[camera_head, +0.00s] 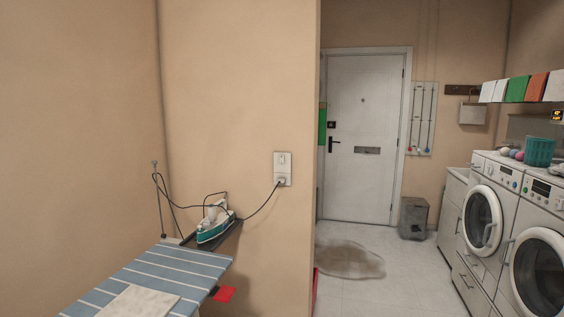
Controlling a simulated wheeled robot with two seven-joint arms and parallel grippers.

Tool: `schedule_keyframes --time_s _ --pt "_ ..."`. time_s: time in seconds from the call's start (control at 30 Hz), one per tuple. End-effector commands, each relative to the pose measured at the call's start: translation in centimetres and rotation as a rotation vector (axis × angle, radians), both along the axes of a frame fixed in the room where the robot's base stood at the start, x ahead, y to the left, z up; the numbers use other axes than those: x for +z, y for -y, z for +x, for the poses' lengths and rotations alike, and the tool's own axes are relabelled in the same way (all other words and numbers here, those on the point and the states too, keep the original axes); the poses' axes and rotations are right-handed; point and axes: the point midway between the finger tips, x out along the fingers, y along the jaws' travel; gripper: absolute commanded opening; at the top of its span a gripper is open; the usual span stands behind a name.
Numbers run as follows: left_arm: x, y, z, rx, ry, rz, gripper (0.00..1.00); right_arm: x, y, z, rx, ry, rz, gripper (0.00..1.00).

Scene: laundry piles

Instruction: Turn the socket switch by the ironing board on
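A white wall socket (282,168) is on the beige wall, to the right of the ironing board. A small switch part shows in its upper half; its position is too small to tell. A plug with a dark cord sits in its lower half. The cord runs left to a teal and white iron (215,222), which rests at the far end of the ironing board (150,270). The board has a blue striped cover and is cut off at the bottom left. Neither of my grippers is in view.
A light cloth (138,301) lies on the board, and a red item (225,294) is at its right edge. The wall ends right of the socket. Beyond are a puddle (348,259), a white door (364,140), a grey bin (413,218) and washing machines (482,220).

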Motion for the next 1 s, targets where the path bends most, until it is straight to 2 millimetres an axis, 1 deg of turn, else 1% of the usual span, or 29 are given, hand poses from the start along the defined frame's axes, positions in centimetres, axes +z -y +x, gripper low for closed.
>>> schedule_keyframes --time_s 0.03,0.07,0.3,0.33,1.0 --pt "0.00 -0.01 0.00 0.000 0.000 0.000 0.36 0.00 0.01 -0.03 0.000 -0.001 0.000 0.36" --pt "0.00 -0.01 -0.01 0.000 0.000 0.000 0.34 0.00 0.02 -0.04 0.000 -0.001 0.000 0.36" --pt "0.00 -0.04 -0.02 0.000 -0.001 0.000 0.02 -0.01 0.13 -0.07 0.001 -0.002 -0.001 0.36" --pt "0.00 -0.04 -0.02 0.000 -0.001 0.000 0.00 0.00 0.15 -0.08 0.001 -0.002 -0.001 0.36" --pt "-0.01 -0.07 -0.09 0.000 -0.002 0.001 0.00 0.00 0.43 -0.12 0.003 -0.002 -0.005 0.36"
